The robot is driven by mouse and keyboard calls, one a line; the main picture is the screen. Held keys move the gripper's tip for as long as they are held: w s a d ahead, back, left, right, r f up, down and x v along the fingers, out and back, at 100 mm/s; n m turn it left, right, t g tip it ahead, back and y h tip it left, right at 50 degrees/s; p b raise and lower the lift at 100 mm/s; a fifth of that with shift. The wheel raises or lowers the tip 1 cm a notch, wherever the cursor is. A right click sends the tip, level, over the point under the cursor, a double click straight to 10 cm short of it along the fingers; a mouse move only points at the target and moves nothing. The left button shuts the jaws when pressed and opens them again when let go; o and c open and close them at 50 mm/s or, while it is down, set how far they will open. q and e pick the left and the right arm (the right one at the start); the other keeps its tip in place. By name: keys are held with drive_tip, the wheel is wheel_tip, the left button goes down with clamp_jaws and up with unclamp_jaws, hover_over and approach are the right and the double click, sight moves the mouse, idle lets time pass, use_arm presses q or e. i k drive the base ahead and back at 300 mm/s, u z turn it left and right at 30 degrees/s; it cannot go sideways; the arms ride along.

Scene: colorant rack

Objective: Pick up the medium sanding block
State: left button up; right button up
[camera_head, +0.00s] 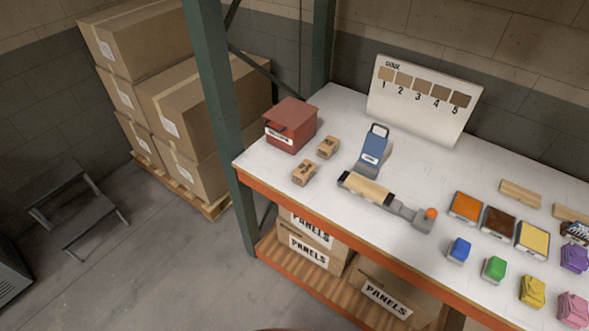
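Two small tan blocks with dark markings stand on the white shelf top next to a red box. One block (328,147) is farther back, and the other block (304,172) is nearer the front edge. They look like sanding blocks, but their markings are too small to read, so I cannot tell which is the medium one. The blocks are apart from each other, and nothing covers them. Neither of my grippers is in view.
The red box (291,125) stands left of the blocks, near a green rack post (222,90). Right of them are a blue-backed stand (374,150) and a grey clamp fixture holding a wooden piece (366,187). Colour trays and several coloured items fill the right side.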

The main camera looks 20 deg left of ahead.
sight(307, 171)
drive_tip(key=u, duration=0.2)
drive_tip(key=i, duration=0.95)
drive_tip(key=z, duration=0.2)
